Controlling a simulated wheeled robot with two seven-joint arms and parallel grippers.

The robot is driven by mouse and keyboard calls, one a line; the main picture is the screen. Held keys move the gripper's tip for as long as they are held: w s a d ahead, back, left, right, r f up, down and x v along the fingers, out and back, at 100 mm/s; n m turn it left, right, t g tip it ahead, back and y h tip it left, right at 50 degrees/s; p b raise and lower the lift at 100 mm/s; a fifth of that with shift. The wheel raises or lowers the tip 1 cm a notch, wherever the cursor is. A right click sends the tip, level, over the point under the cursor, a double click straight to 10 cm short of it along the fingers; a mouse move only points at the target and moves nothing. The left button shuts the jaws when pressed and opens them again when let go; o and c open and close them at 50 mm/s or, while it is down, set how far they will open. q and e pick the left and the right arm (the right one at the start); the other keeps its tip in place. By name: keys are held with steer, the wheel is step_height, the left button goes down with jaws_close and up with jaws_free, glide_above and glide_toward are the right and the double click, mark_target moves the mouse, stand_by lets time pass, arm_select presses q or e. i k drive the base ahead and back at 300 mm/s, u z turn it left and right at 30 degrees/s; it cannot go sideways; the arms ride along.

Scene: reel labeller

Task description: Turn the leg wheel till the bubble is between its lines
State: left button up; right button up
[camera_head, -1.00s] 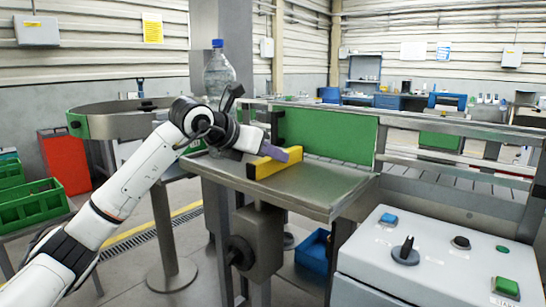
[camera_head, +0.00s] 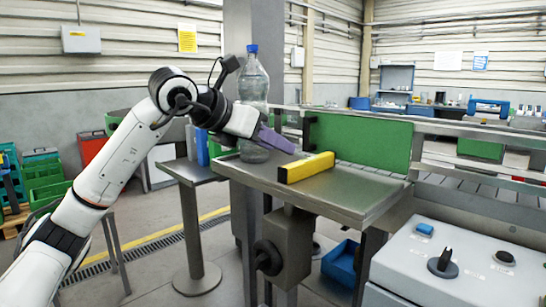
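A yellow spirit level (camera_head: 306,167) lies on the steel table (camera_head: 350,200); its bubble and lines cannot be made out. A dark round wheel (camera_head: 268,257) sits on the grey leg housing (camera_head: 290,240) below the table. I take it for the leg wheel. My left gripper (camera_head: 279,140), with purple fingers, is in the air above the table, just left of and above the level and well above the wheel. It appears apart from the level. The gap between its fingers does not show clearly. My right gripper is out of view.
A clear bottle with a blue cap (camera_head: 253,85) stands behind my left gripper. A green panel (camera_head: 360,140) edges the table's back. A control box (camera_head: 450,265) stands at front right. A blue bin (camera_head: 342,262) is below. A small round-based stand (camera_head: 197,275) is left of the wheel.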

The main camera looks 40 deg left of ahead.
mark_target(267, 258)
steer(key=u, duration=1.3)
